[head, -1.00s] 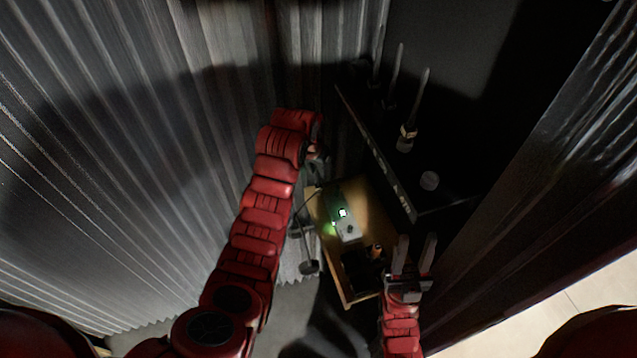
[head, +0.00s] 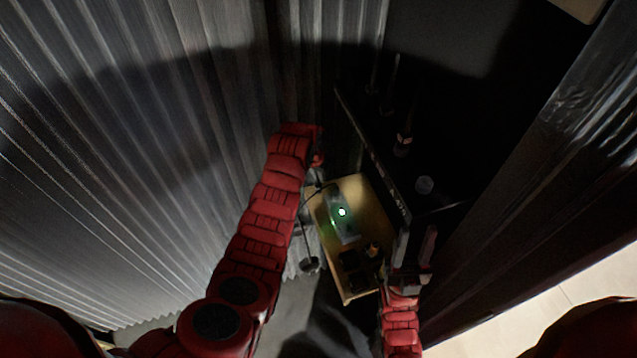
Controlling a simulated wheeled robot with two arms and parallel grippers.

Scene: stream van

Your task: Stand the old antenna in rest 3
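Dark antennas stand in a row on a black shelf (head: 440,205) along the right wall. The nearest antenna (head: 403,140) has a pale band at its foot; its rod is lost in shadow. Another antenna (head: 391,85) stands behind it. A pale round piece (head: 424,185) sits nearer me on the shelf. I cannot tell which antenna is the old one, and the rest numbers are unreadable. My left gripper (head: 318,160) is by the corrugated wall, left of the shelf, its fingers mostly hidden. My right gripper (head: 415,243) is open and empty, below the shelf's near end.
A wooden table (head: 362,190) stands below and left of the shelf. It carries a grey device (head: 341,222) with a green light, a dark tray (head: 352,272) and a small orange-brown item (head: 373,249). Corrugated walls close in on the left; a dark panel stands right.

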